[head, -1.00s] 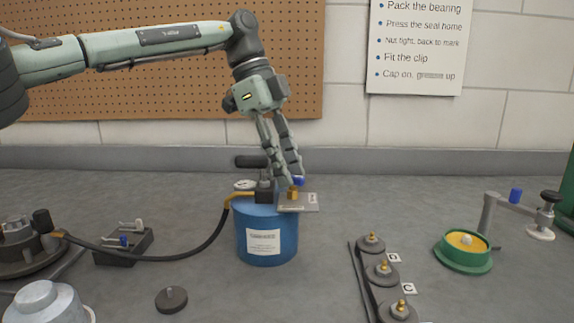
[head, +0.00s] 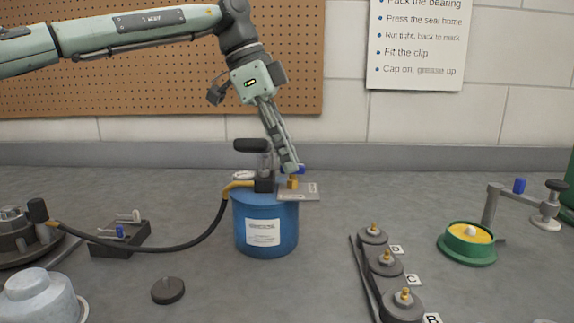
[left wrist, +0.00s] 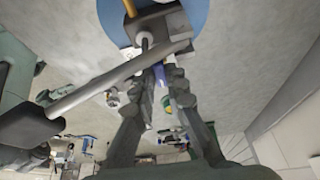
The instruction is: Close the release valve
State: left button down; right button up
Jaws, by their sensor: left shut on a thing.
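The release valve is a brass fitting (head: 293,183) with a blue handle (head: 301,169), on a grey plate (head: 312,193) atop the blue drum (head: 265,243). My left gripper (head: 290,166) reaches down from above, its fingers shut on the blue handle. The fingers hide much of the handle in the head view. In the left wrist view the blue handle (left wrist: 160,76) shows between the fingertips (left wrist: 160,72), and the drum (left wrist: 200,14) is at the top. My right gripper is in no view.
A black hose (head: 190,240) runs left from the drum's pump (head: 264,172). Three hubs with brass fittings (head: 385,262) stand at front right, marked by letter cards. A green-rimmed dish (head: 467,252) stands farther right. A dark cap (head: 168,291) lies in front of the drum.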

pick_arm(q)
jog(key=shift+n, duration=0.4)
jog(key=c, duration=1.5)
grip_release()
jog(key=shift+c, duration=0.2)
jog(key=v, duration=1.2)
jog(key=shift+s, duration=0.2)
